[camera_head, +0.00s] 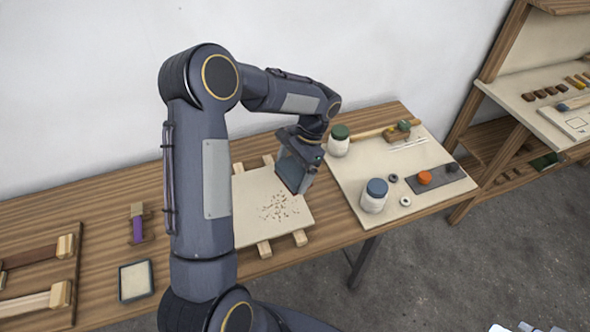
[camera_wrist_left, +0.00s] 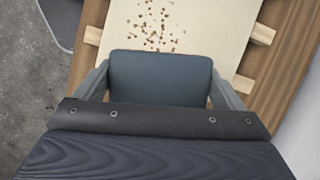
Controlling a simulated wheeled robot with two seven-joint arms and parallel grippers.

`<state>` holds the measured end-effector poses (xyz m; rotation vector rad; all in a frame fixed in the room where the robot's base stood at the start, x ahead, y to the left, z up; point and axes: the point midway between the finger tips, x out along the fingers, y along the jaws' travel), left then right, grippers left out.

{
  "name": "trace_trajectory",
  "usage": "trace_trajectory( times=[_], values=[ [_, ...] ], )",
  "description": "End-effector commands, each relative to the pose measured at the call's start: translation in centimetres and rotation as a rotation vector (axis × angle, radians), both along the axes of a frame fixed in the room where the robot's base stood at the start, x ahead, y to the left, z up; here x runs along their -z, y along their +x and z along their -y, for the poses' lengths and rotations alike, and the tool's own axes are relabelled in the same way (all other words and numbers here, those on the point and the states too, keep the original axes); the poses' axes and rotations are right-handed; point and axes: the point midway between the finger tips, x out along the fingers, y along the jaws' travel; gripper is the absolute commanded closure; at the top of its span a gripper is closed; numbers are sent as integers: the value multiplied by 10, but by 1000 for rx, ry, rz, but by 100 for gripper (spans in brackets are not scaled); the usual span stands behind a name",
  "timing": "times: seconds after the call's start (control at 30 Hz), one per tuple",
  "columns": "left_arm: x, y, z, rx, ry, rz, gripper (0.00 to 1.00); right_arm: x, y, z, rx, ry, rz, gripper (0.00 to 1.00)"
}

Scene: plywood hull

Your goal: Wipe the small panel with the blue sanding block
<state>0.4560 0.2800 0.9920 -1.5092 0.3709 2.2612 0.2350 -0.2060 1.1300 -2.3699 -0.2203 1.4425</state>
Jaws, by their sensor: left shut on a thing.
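The small panel (camera_head: 246,211) is a pale square board lying on two wooden strips on the bench, with brown specks scattered over its middle and right. It also shows in the wrist view (camera_wrist_left: 206,28), specks ahead of the block. My left gripper (camera_head: 296,172) is over the panel's right part, shut on the blue sanding block (camera_wrist_left: 160,78). The block looks dark blue-grey and sits between both fingers; in the head view its lower edge is reddish. I cannot tell whether it touches the panel. My right gripper is not in view.
Right of the panel, a pale board (camera_head: 352,180) holds a green-lidded jar (camera_head: 339,144), a blue-lidded jar (camera_head: 374,198) and small parts. On the left lie a purple-handled tool (camera_head: 138,228) and a dark-framed square (camera_head: 135,281). A wooden shelf (camera_head: 497,88) stands at right.

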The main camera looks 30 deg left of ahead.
Motion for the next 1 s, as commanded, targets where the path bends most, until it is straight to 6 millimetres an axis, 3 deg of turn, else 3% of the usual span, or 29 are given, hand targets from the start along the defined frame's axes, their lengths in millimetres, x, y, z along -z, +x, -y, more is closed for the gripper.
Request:
trace_trajectory(
  times=[0.5, 1.0],
  values=[
    [51, 0, 0, 0, 0, -1, 28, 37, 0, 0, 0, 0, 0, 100],
    [57, 0, 0, -1, 0, 0, 28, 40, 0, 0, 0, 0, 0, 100]
  ],
)
